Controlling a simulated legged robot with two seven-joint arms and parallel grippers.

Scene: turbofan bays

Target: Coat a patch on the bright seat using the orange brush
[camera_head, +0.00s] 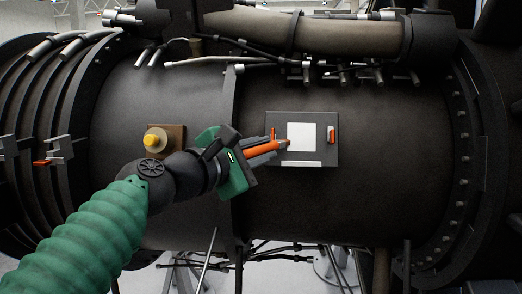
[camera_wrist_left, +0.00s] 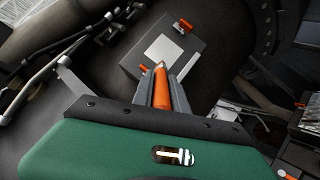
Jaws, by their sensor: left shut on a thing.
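The bright seat (camera_head: 301,137) is a white square on a dark grey plate (camera_head: 257,122) fixed to the engine casing. It also shows in the left wrist view (camera_wrist_left: 170,54). My left gripper (camera_head: 268,149) is shut on the orange brush (camera_head: 262,148), which points right. The brush (camera_wrist_left: 161,92) lies between the fingers in the left wrist view. Its tip is at the seat's left lower edge in the head view; I cannot tell whether it touches. My right gripper is not in view.
A brown block with a yellow knob (camera_head: 156,142) sits left on the casing. An orange-and-white part (camera_head: 331,135) stands on the plate right of the seat, and a small orange post (camera_head: 273,134) stands left of it. Pipes (camera_head: 305,35) run above.

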